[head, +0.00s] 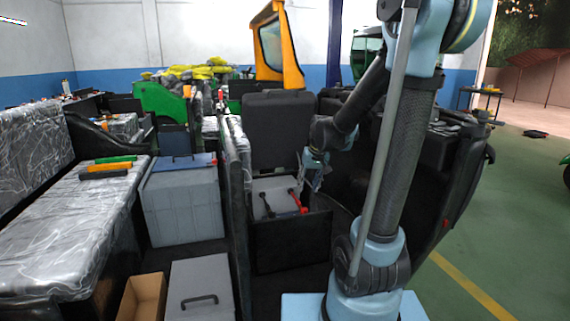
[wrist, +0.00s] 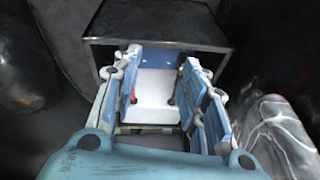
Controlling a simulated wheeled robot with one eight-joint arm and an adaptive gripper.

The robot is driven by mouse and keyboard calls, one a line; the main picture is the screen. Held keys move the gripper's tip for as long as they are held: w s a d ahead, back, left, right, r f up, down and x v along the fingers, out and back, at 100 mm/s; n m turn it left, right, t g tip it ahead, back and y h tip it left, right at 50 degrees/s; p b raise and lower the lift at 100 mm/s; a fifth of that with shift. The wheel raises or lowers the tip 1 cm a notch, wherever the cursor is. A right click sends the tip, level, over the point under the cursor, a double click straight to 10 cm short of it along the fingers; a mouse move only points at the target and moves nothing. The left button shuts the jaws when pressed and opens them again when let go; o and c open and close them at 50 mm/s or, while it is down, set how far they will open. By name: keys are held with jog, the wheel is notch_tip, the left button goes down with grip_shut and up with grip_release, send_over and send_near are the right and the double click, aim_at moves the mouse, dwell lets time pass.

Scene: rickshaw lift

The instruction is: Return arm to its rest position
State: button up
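My arm rises from its light blue base at the right of the head view and reaches left. Beyond the fingers lies a pale battery-like box (wrist: 155,88) with a black and a red terminal piece. The same box (head: 272,192) sits inside the compartment in the head view. Whether the fingers touch anything is unclear.
A black seat back (head: 279,128) stands behind the compartment. A grey bin (head: 183,203), a grey case with a handle (head: 200,288) and a cardboard box (head: 143,297) are to the left. A plastic-wrapped seat (head: 70,225) fills the far left. Green floor (head: 520,230) is open at right.

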jog(key=s+d+f, duration=0.1)
jog(key=s+d, duration=0.2)
jog(key=s, duration=0.5)
jog(key=s+d+f+m+h, duration=0.1)
jog(key=s+d, duration=0.2)
jog(key=s, duration=0.6)
jog(key=s+d+f+g, duration=0.1)
jog(key=s+d, duration=0.3)
jog(key=s, duration=0.5)
jog(key=shift+s+f+m+h, duration=0.2)
jog(key=shift+f+m+h, duration=0.15)
jog(key=shift+f, duration=0.25)
jog(key=shift+w+f, duration=0.2)
jog(key=shift+w, duration=0.25)
jog(key=shift+c, duration=0.5)
